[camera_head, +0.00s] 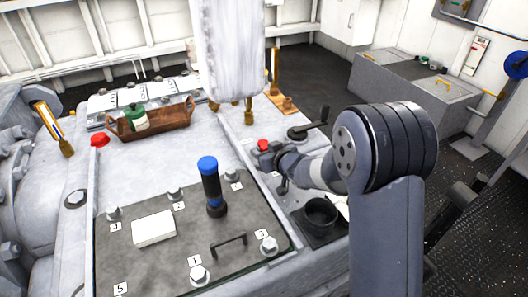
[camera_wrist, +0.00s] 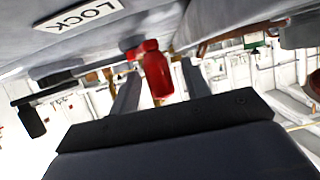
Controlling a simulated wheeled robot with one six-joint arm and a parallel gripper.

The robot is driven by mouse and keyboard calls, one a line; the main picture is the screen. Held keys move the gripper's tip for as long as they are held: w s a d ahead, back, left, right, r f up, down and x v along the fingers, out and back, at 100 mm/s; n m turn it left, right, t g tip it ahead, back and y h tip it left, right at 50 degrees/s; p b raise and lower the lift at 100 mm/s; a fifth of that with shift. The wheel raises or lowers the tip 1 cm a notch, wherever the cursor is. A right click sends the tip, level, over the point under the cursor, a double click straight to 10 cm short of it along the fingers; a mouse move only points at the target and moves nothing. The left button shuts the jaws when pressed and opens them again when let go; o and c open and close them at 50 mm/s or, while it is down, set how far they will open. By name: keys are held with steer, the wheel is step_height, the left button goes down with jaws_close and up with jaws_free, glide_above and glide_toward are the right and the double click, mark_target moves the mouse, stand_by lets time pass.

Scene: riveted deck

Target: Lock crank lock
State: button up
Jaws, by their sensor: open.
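The crank lock shows as a small red handle (camera_head: 263,145) on the right side of the deck block, just left of my gripper in the head view. In the wrist view the red handle (camera_wrist: 156,72) appears between my two fingers, with a gap on each side. I cannot tell whether it lies between the fingertips or just beyond them. A white LOCK label (camera_wrist: 79,15) is upside down beside it. The black crank (camera_head: 312,122) is behind my gripper (camera_head: 277,166), and its grip (camera_wrist: 31,117) shows at the left in the wrist view. My gripper is open and empty.
A black round cup (camera_head: 320,213) sits below my wrist. A blue-topped black cylinder (camera_head: 211,185) stands on the numbered plate (camera_head: 150,268) with a white block (camera_head: 154,229) and bolts. A wooden tray (camera_head: 172,118) holds a green-topped bottle. A white column hangs above.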

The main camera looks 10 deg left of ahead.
steer(key=shift+w+a+f, duration=0.1)
steer(key=shift+w+a, duration=0.05)
steer(key=shift+a, duration=0.05)
steer(key=shift+c, duration=0.6)
jaws_close()
